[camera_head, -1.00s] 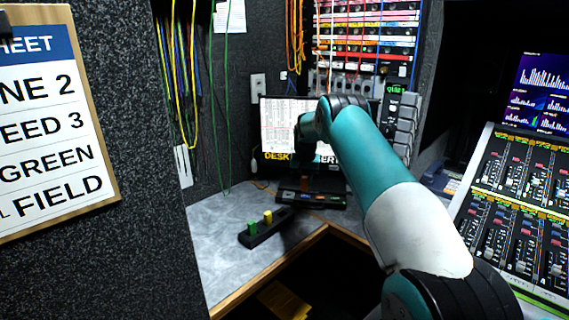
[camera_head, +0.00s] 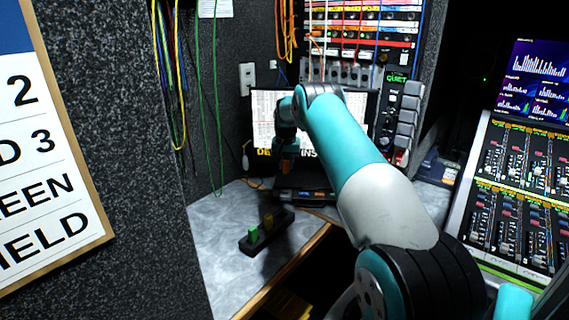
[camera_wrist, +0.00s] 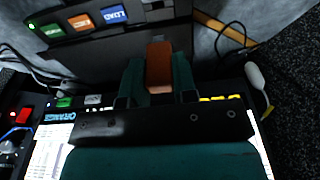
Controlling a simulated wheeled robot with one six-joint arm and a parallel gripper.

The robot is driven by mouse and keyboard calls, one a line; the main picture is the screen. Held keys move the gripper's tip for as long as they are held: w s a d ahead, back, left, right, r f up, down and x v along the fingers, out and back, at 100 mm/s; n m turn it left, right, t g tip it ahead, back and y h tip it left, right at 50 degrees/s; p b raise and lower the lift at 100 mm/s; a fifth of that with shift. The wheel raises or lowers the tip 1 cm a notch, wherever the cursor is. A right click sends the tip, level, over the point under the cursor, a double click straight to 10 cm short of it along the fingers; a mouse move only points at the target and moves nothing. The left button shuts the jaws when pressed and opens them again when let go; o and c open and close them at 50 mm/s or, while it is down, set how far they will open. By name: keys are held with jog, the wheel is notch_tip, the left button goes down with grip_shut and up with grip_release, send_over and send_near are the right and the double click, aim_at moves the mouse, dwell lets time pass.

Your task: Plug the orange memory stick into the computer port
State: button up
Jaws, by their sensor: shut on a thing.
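My gripper (camera_wrist: 158,82) is shut on the orange memory stick (camera_wrist: 159,62), which sits between its two teal fingers in the wrist view. The stick overlaps the unit's dark face in this view. I cannot tell whether they touch, and the port opening is not clear.
The lit monitor (camera_head: 265,118) stands behind the computer. A mixing console (camera_head: 520,180) is at right; cables hang at left.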

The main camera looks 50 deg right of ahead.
aim_at(286, 174)
jog(key=shift+r, duration=0.15)
jog(key=shift+f+b, duration=1.5)
jog(key=shift+f, duration=1.5)
jog(key=shift+f+b, duration=0.75)
jog(key=shift+f, duration=0.6)
jog(key=o, duration=1)
jog(key=shift+c, duration=0.2)
jog(key=shift+r, duration=0.15)
notch_tip(286, 174, up, 17)
jog(key=s+a, duration=0.1)
jog(key=shift+s+a, duration=0.2)
jog(key=shift+a, duration=0.2)
jog(key=shift+s, duration=0.1)
